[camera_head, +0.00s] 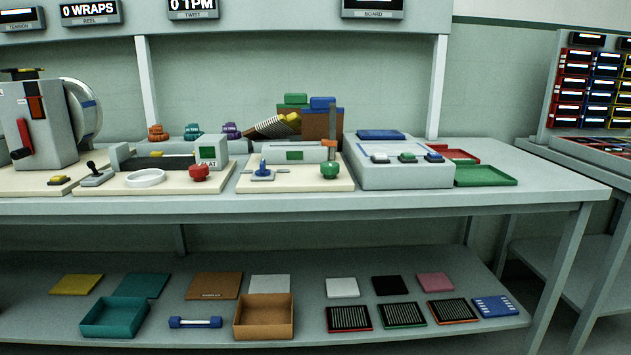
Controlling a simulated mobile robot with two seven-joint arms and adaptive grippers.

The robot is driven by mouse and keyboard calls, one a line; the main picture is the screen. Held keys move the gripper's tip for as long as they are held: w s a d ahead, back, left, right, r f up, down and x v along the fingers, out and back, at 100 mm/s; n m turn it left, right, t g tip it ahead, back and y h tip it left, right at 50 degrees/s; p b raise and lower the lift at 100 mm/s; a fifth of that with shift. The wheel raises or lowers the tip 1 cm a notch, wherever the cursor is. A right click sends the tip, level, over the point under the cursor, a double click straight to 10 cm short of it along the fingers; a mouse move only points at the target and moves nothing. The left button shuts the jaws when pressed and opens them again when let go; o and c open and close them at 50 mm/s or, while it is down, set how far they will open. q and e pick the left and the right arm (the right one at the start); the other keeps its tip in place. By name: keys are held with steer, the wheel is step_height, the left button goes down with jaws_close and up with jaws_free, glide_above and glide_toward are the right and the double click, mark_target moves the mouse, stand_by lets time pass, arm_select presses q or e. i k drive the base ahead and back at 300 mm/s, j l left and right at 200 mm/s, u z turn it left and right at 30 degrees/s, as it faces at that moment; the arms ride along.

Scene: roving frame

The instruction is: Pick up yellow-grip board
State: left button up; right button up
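I cannot tell whether the yellow is the grip of a board. On the lower shelf, several dark striped boards (348,318) lie flat in a row at the right, with red, green and orange edges. A flat yellow square (77,285) lies at the far left of that shelf. Neither of my grippers is in view.
The bench (480,205) holds a reel machine (42,120), a grey box (398,170), a red tray (456,155) and a green tray (486,174). A teal tray (113,318) and a brown tray (263,316) sit on the lower shelf. The bench's right end is clear.

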mark_target(275, 128)
steer(key=u, duration=0.6)
steer(key=i+l+u, duration=0.15)
steer(key=u, duration=0.25)
steer(key=i+l+u, duration=0.1)
steer(key=l+u, duration=0.25)
steer(key=i+l+u, duration=0.1)
steer(key=l+u, duration=0.7)
steer(key=l, duration=0.6)
